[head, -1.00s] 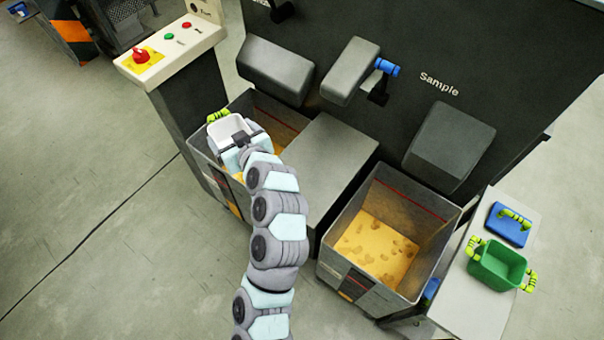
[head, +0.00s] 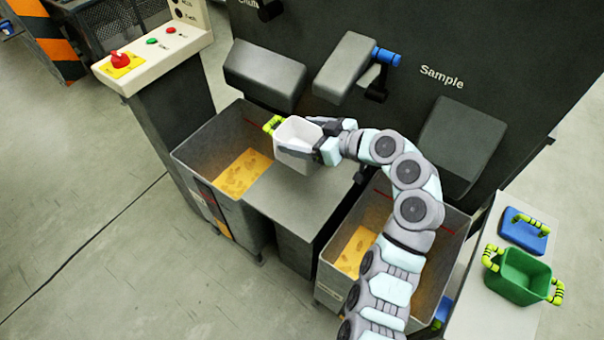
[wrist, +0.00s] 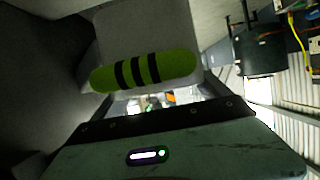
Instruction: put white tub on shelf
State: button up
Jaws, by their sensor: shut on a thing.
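The white tub (head: 294,153) is in my gripper (head: 325,143), which is shut on its right side in the head view. The tub looks roughly upright, over the left bin's right edge and the grey block between the bins. Its yellow-green handle (head: 272,124) sticks out at the left. In the wrist view a yellow-green handle with black bands (wrist: 145,72) lies across the pale tub wall (wrist: 150,30). The side shelf (head: 500,315) is pale, at the lower right. My fingers' exact contact is partly hidden.
A green tub (head: 518,278) and a blue lid-like item (head: 524,231) occupy the shelf; its front part is bare. The left bin (head: 205,150) and right bin (head: 335,285) hold yellow material. Dark hoods (head: 345,65) jut from the machine behind.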

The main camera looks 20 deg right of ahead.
notch_tip(320, 180, down, 13)
jog(key=b, duration=0.3)
jog(key=shift+f, duration=0.15)
jog(key=shift+f+b, duration=0.15)
jog(key=shift+b, duration=0.2)
jog(key=o, duration=1.3)
jog(key=shift+s+d+r+p, duration=0.1)
jog(key=shift+d+r+p, duration=0.05)
jog(key=shift+r+p, duration=0.15)
jog(key=p+v, duration=0.2)
jog(key=v, duration=0.9)
jog(key=shift+s+d, duration=0.15)
jog(key=shift+s, duration=0.1)
